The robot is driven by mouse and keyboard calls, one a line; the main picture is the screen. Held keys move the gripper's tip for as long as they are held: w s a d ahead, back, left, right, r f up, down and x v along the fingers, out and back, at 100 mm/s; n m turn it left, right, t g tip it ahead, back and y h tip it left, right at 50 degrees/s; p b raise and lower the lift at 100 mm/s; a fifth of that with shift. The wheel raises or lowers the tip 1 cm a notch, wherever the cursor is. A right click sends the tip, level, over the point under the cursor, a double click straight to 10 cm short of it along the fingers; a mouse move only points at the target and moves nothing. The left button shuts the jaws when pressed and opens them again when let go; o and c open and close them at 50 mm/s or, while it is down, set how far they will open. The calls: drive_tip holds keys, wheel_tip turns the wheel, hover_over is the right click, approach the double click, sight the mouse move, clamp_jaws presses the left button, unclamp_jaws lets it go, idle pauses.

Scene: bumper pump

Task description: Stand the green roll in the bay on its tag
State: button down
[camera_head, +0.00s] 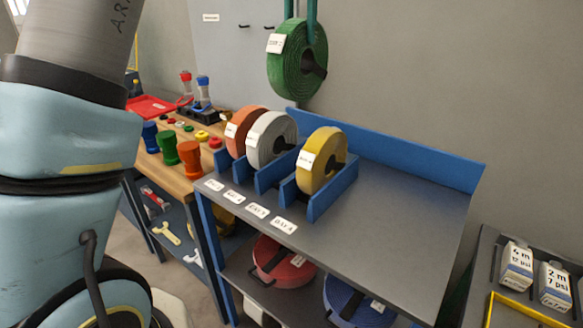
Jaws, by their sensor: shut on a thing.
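The green roll (290,66) is a flat coiled hose with a white label and a dark centre. It hangs upright in the air, above and behind the blue-walled bays. My gripper (301,20) is shut on its top edge from above; only the teal fingers show. An orange roll (240,130), a white roll (270,138) and a yellow roll (322,160) stand upright in bays between blue dividers (275,176). A narrow gap between the white and yellow rolls appears empty. Several white tags (257,210) lie along the shelf's front edge; their print is too small to read surely.
The grey shelf top (400,215) is clear right of the bays, with a blue back rail (400,152). A red roll (283,265) and a blue roll (355,303) lie below. A wooden bench (170,172) with coloured parts stands left.

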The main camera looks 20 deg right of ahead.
sight(298, 88)
drive_tip(key=shift+w+f+b, duration=0.2)
drive_tip(key=shift+f+b, duration=0.35)
drive_tip(key=shift+f, duration=0.1)
drive_tip(key=shift+w+f+b, duration=0.2)
drive_tip(key=shift+f+b, duration=0.3)
drive_tip(key=shift+f, duration=0.15)
wheel_tip(298, 88, down, 11)
drive_tip(key=b, duration=0.7)
wheel_tip(298, 88, down, 10)
drive_tip(key=p, duration=0.1)
drive_tip(key=shift+p, duration=0.3)
drive_tip(key=shift+f, duration=0.25)
drive_tip(key=shift+c, duration=1.2)
unclamp_jaws()
